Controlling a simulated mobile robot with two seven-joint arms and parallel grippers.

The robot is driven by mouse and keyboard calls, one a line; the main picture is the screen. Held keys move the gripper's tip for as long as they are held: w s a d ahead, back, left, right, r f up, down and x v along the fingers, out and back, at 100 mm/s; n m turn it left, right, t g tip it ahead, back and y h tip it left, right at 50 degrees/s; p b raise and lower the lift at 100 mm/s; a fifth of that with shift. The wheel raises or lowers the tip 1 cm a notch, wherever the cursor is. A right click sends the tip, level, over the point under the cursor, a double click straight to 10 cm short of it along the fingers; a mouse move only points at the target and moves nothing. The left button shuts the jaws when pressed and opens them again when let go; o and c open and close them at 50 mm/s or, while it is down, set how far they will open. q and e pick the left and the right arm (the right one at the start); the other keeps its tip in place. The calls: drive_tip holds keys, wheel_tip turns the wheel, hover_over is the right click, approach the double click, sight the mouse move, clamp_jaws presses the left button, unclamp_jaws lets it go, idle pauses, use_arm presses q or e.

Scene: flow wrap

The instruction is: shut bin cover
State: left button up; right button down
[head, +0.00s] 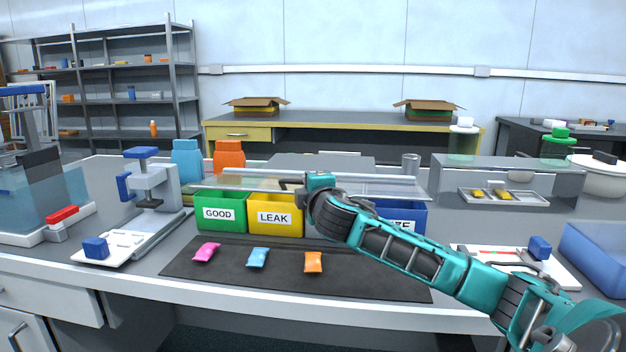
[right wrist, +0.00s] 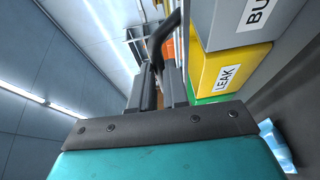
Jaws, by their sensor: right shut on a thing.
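The bin cover (head: 240,181) is a long clear panel over the back of a row of bins; I cannot tell exactly how far it is tilted. My right gripper (head: 300,187) is shut on the cover's dark handle (head: 286,182) near its middle. In the right wrist view the handle (right wrist: 163,36) is a black bar rising between the gripper fingers (right wrist: 158,80). The bins are green GOOD (head: 219,213), yellow LEAK (head: 275,216), a grey one (right wrist: 235,25) mostly hidden by my arm in the head view, and a blue one (head: 413,214). My left gripper is not in view.
Pink (head: 207,252), blue (head: 257,257) and orange (head: 313,262) packets lie on the dark mat (head: 215,278) before the bins. A press-like device (head: 150,185) stands left. A clear-fronted case (head: 510,180) and a blue tray (head: 600,255) are at right.

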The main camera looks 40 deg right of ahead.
use_arm(q)
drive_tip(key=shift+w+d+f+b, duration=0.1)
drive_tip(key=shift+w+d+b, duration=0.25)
drive_tip(key=shift+b, duration=0.15)
use_arm(e)
drive_tip(key=shift+s+a+f, duration=0.1)
drive_tip(key=shift+a+f, duration=0.05)
drive_tip(key=shift+f, duration=0.9)
drive_tip(key=shift+s+a+f, duration=0.1)
drive_tip(key=shift+f, duration=0.9)
drive_tip(key=c, duration=1.4)
unclamp_jaws()
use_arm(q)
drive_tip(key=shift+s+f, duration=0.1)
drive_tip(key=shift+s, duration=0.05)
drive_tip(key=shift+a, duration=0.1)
use_arm(e)
drive_tip(key=shift+s, duration=0.1)
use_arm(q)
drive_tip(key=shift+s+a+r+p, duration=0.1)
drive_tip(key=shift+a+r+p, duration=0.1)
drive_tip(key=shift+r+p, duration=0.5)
use_arm(e)
drive_tip(key=v, duration=1.2)
drive_tip(key=shift+s+a+r, duration=0.15)
drive_tip(key=shift+s+r, duration=0.15)
drive_tip(key=shift+r, duration=0.1)
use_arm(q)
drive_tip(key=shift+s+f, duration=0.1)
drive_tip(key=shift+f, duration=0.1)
